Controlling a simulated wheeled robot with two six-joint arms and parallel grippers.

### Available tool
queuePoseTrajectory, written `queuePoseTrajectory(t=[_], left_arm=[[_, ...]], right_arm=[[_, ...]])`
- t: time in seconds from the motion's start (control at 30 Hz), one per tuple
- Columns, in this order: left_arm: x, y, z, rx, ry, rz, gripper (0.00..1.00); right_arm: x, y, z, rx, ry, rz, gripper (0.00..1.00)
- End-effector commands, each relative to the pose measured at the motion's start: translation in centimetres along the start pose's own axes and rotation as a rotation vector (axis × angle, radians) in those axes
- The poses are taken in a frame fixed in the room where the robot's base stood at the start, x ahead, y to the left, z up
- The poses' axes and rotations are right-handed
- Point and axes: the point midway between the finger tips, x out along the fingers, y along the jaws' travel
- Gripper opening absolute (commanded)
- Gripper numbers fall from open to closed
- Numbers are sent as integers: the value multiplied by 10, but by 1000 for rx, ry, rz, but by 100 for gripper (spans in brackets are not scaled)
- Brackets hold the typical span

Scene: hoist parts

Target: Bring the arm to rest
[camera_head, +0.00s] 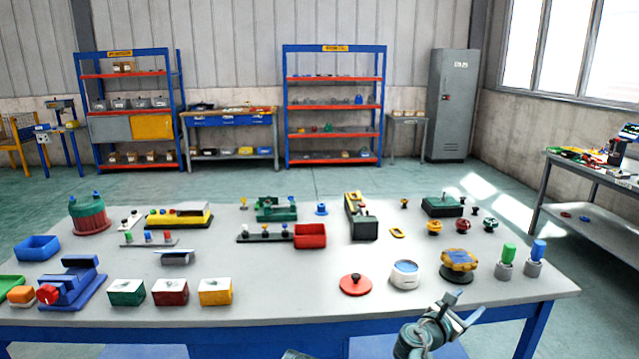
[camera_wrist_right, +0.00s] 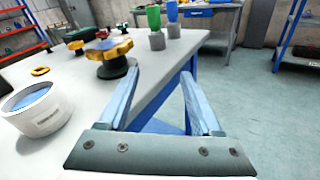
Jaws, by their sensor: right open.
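My right gripper (camera_head: 460,309) is at the front edge of the table (camera_head: 330,275), right of centre in the head view. Its two blue-grey fingers are spread apart. In the right wrist view the open fingers (camera_wrist_right: 160,98) have only table edge and floor between them, and nothing is held. A white round pot with a blue top (camera_head: 404,275) stands on the table behind and left of the gripper. A yellow-topped part on a dark base (camera_head: 458,265) stands just behind the gripper.
A red disc with a knob (camera_head: 355,284) lies left of the white pot. Green (camera_head: 508,255) and blue (camera_head: 538,252) capped pegs stand on the right. Several boxes, bins and hoist parts crowd the table. Open floor (camera_wrist_right: 255,110) lies beyond the table edge in the wrist view.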

Motion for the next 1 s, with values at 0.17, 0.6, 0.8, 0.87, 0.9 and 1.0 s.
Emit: queuePoseTrajectory(t=[0.17,0.6,0.8,0.87,0.9,1.0], left_arm=[[0,0,0,0,0,0,63],[0,0,0,0,0,0,63],[0,0,0,0,0,0,63],[0,0,0,0,0,0,63],[0,0,0,0,0,0,63],[0,0,0,0,0,0,63]], right_arm=[[-15,-4,-24,193,90,-52,66],[-139,-14,-156,998,515,-563,66],[-233,-19,-207,1233,643,-968,66],[-258,-21,-216,1266,659,-1074,66],[-273,-22,-220,1281,666,-1139,66],[-311,-25,-229,1304,672,-1300,66]])
